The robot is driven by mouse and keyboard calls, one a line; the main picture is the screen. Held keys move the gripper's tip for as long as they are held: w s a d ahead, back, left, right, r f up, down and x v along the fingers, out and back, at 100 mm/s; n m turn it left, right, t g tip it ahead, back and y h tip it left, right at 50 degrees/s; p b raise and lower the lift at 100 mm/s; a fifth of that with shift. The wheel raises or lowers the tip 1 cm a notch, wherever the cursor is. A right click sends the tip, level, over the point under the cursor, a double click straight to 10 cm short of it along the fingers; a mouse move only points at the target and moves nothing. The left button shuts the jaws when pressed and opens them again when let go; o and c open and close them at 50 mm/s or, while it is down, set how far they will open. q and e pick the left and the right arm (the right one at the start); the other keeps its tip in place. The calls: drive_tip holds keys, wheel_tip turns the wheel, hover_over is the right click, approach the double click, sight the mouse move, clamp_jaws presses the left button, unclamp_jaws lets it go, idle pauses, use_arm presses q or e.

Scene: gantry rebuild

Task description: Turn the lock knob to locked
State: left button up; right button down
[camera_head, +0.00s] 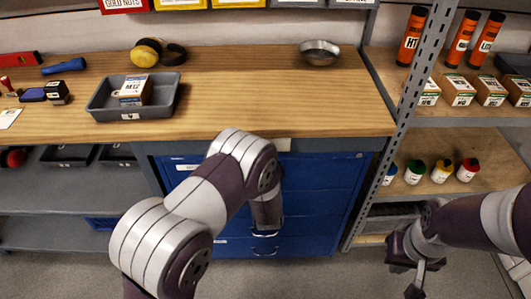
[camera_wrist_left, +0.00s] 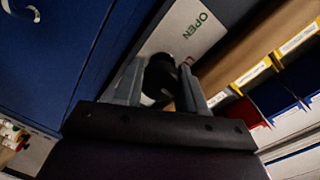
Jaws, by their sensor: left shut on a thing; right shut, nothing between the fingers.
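In the left wrist view a dark round lock knob (camera_wrist_left: 160,72) sits between the two grey fingers of my left gripper (camera_wrist_left: 161,84), which is shut on it. The knob is on a pale plate (camera_wrist_left: 190,30) with the green word OPEN beside it. No pointer mark on the knob can be made out, so its setting is unclear. In the head view my left arm reaches down in front of the blue drawer cabinet (camera_head: 325,190) and hides the knob. My right gripper (camera_head: 416,272) is shut and empty at the lower right, apart from the shelves.
The wooden worktop (camera_head: 240,95) above holds a grey tray (camera_head: 165,105) with a small box and a metal bowl (camera_head: 320,52). A metal rack post (camera_head: 408,100) and shelves with bottles (camera_head: 440,170) stand right of the cabinet. Floor shows below.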

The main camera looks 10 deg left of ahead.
idle(0.5)
use_arm(q)
drive_tip(key=o, duration=1)
drive_tip(key=shift+o, duration=0.2)
